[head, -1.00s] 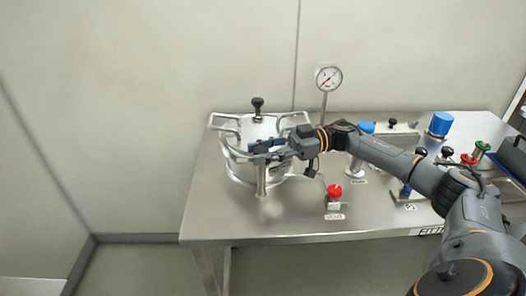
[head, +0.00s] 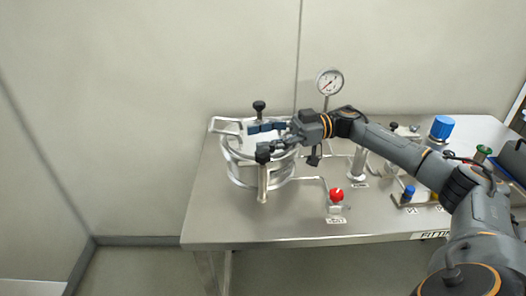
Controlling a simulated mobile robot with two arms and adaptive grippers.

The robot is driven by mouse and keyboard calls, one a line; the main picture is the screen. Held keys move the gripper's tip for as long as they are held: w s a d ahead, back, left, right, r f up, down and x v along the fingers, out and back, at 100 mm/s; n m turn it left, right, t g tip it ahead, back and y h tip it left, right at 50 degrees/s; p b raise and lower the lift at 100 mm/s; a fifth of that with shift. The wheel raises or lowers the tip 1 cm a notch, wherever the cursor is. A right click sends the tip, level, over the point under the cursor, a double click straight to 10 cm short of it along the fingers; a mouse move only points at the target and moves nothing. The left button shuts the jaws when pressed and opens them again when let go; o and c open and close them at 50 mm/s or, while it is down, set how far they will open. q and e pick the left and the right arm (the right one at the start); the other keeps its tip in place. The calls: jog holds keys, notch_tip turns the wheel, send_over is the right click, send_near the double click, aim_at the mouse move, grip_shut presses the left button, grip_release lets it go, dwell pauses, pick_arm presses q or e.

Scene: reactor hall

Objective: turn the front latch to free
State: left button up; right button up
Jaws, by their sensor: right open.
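The silver vessel (head: 240,172) with a ring-shaped frame stands at the left of the steel table. At its front is an upright metal post (head: 263,183), likely the front latch, with a dark block at its top. My right gripper (head: 257,139) is open above the vessel lid. One finger lies across the lid; the nearer finger is at the dark block on the post. I cannot tell whether they touch, and the finger partly hides the latch top. My left gripper is not in view.
A black knob (head: 259,107) rises behind the gripper. A pressure gauge (head: 329,82) stands at the back. A red knob (head: 336,194) is right of the vessel. Blue-capped fittings (head: 441,127) stand farther right, partly behind my arm. The table's front left is clear.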

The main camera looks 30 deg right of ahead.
notch_tip(320, 180, up, 5)
jog(key=shift+f, duration=0.1)
dwell(0.7)
